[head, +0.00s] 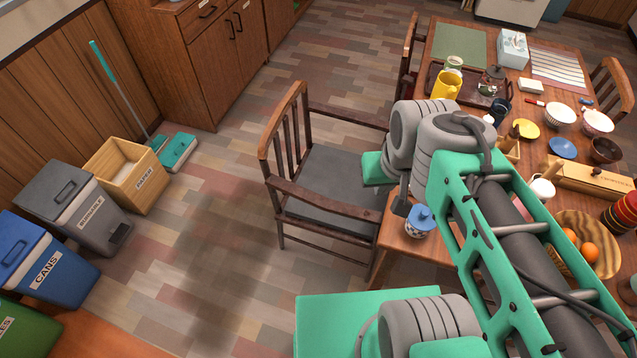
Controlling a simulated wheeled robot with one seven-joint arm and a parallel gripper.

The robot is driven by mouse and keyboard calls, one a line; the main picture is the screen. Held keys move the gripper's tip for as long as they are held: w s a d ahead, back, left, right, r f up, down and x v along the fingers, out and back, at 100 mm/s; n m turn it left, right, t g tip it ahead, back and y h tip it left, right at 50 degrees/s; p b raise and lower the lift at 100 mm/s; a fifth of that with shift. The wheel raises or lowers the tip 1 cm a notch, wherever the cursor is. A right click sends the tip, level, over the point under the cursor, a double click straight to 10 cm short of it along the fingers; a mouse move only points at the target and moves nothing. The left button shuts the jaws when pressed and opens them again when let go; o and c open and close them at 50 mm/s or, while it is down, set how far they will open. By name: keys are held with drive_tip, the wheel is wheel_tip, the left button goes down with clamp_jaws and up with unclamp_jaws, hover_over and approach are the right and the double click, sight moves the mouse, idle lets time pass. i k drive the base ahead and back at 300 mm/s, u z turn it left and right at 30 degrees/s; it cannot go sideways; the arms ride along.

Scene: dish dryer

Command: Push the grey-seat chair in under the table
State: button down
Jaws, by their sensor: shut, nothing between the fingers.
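The grey-seat chair (335,178) stands upright at the left side of the wooden table (390,240). It has a dark wooden frame, a slatted back (284,135) on the side away from the table, and two armrests. Its seat faces the table and most of it shows outside the table edge. My arm hides the chair's front right part and the nearby table edge. My gripper (401,206) shows only in part below my arm, near the chair's front and the blue-lidded pot. It looks shut and empty; I cannot tell whether it touches the chair.
A blue-lidded pot (419,221) stands near the table's edge, with dishes and a yellow jug (446,86) beyond. Other chairs (409,50) stand around the table. Bins (75,205) and a wooden paper box (126,172) line the left wall. The floor behind the chair is clear.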

sight(325, 196)
drive_tip(key=z, duration=0.1)
drive_tip(key=k, duration=0.4)
drive_tip(key=u, duration=1.25)
drive_tip(key=i, duration=0.95)
drive_tip(key=u, duration=0.85)
drive_tip(key=i, duration=1.05)
drive_tip(key=z, duration=0.6)
drive_tip(key=i, duration=1.15)
drive_tip(key=z, duration=0.8)
